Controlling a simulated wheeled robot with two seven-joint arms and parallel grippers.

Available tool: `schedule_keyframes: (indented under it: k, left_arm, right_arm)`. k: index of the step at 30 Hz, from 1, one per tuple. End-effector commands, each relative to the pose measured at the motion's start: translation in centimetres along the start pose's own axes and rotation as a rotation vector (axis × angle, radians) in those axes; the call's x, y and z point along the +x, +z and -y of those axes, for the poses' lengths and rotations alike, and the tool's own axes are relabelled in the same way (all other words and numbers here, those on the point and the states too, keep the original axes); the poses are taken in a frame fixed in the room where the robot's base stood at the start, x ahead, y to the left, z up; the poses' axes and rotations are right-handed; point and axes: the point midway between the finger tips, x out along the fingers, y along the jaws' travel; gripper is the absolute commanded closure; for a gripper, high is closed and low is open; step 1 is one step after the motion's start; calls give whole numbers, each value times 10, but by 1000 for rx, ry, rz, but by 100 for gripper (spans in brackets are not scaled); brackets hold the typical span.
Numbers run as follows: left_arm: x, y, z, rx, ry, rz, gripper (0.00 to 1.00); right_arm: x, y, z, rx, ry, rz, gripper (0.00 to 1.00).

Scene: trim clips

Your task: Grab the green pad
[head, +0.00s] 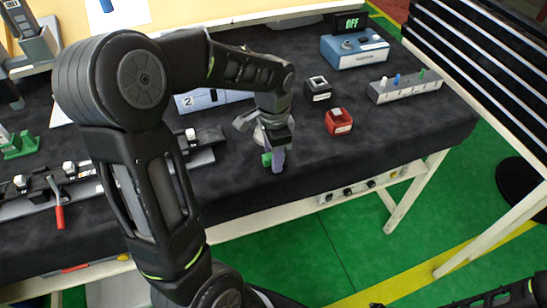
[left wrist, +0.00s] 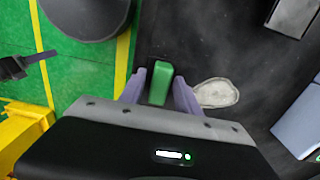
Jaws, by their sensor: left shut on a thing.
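The green pad (head: 267,159) shows at the tip of my left gripper (head: 274,160), near the front edge of the black-covered table. In the left wrist view the green pad (left wrist: 160,83) stands between the two purple fingers of my left gripper (left wrist: 159,90). The gripper is shut on it. Part of the pad is hidden by the fingers and the wrist body.
A red block (head: 339,122) and a dark block (head: 318,89) stand right of the gripper. A grey rack with pegs (head: 405,90) and a blue box (head: 355,52) stand farther back. A pale oval patch (left wrist: 217,92) lies beside the gripper. A clamp rail (head: 90,178) lies left.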

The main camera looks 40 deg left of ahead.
Motion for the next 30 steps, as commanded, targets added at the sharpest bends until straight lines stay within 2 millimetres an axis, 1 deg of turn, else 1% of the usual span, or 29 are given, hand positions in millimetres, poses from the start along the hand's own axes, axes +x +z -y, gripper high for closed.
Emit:
schedule_keyframes:
  k: [5,9,12,15,19,30]
  left_arm:
    - [-29,-1,1,-1,-4,-6,100]
    - [-57,-1,1,0,-5,-6,100]
    - [-74,-1,1,0,-4,-5,100]
    - [-86,0,0,0,-2,-2,100]
    - [-92,0,0,0,-2,-2,100]
    - [-92,0,0,0,-1,-1,100]
  right_arm:
    - [3,0,-1,-1,-1,-1,64]
    - [5,-1,-2,-1,-2,-2,64]
    - [6,-1,-2,-2,-2,-2,64]
    - [7,-1,-2,-2,-3,-2,64]
    - [7,-1,-2,-2,-3,-2,64]
    - [7,-1,-2,-2,-3,-2,64]
